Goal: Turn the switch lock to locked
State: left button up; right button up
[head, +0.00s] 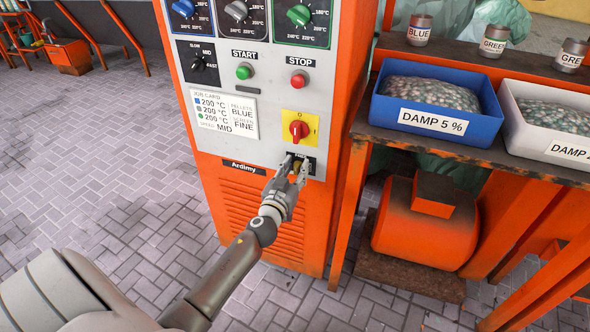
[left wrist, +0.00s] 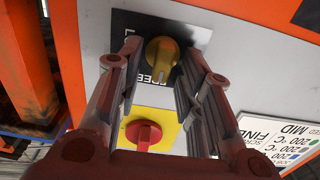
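The switch lock is a dark yellow knob (left wrist: 161,54) on a black plate (left wrist: 200,36) in the left wrist view, which shows the panel upside down. The knob's grip bar points at the lettering that reads "FREE"; a further label at the plate's left is mostly hidden by a finger. In the head view the black plate (head: 310,167) shows low on the orange machine, partly behind my left gripper (head: 291,162). My left gripper is open, its fingers on either side of the knob with gaps visible (left wrist: 162,62). My right gripper is not in view.
A red rotary switch (head: 299,130) on a yellow plate sits just above the lock. Stop (head: 299,79) and start (head: 244,72) buttons are higher up. A bench with a blue "DAMP 5 %" bin (head: 437,118) stands close on the right.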

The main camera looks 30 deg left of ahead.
pick_arm(q)
grip_shut()
jog(key=shift+r+m, duration=0.1)
jog(key=shift+m, duration=0.8)
jog(key=m, duration=0.3)
jog(key=shift+d+b, duration=0.2)
jog(key=shift+b, duration=0.1)
jog(key=m, duration=0.5)
jog(key=shift+w+d+m, duration=0.1)
jog(key=shift+d+m, duration=0.1)
jog(key=shift+m, duration=0.2)
jog(key=m, duration=0.5)
jog(key=m+b, duration=0.1)
jog(key=m, duration=0.1)
jog(key=shift+d+f, duration=0.15)
jog(key=shift+f, duration=0.2)
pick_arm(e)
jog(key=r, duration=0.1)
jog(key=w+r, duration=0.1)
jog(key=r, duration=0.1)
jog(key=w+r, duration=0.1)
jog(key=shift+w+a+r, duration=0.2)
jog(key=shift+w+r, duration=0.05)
pick_arm(q)
jog(key=shift+w+m, duration=0.1)
jog(key=shift+m, duration=0.2)
